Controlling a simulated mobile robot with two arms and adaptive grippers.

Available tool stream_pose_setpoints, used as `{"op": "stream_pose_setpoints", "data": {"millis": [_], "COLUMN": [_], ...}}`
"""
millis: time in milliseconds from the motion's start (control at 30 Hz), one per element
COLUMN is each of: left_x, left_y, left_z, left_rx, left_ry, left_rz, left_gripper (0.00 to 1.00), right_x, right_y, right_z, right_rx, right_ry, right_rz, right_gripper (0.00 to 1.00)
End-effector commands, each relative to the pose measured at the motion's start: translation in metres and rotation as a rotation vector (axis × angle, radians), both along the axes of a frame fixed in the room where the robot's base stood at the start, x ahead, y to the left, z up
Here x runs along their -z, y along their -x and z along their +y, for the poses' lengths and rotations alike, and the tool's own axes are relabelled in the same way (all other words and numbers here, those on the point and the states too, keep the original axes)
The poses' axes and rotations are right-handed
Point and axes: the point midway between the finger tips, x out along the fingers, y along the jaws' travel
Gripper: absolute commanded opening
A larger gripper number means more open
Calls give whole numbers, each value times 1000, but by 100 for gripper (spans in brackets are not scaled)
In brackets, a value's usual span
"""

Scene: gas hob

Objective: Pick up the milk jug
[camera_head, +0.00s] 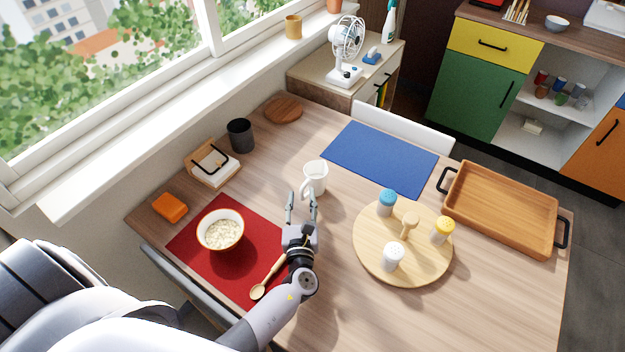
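The milk jug (316,174) is a white jug standing upright on the wooden table, a little beyond my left gripper. Its handle side faces left and toward the gripper. My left gripper (301,203) reaches from the bottom of the picture, with its two grey fingers spread apart and pointing at the jug. The right fingertip appears close to the jug's lower part; I cannot tell whether it touches. My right gripper does not show.
A red mat (196,254) with a bowl of food (221,231) and a wooden spoon (268,279) lies left of the gripper. A round board (375,257) with shakers stands right. A blue mat (381,158) lies behind; a wooden tray (503,209) is far right.

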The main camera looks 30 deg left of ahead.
Motion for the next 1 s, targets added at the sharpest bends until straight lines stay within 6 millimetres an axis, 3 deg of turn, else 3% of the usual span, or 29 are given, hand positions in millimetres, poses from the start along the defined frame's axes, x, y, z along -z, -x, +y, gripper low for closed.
{"op": "stream_pose_setpoints", "data": {"millis": [100, 367, 867, 1000], "left_x": [0, 1, 1, 1], "left_y": [-11, -13, -13, -13], "left_z": [6, 7, 7, 7], "left_rx": [-1, 0, 0, -1], "left_ry": [0, 0, 0, 0], "left_rz": [1, 1, 1, 1], "left_gripper": [34, 34, 1, 0], "right_x": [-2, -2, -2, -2], "right_y": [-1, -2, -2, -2], "right_z": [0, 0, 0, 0], "right_rx": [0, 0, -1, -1], "right_ry": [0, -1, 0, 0], "right_rz": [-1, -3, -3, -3], "right_gripper": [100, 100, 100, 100]}}
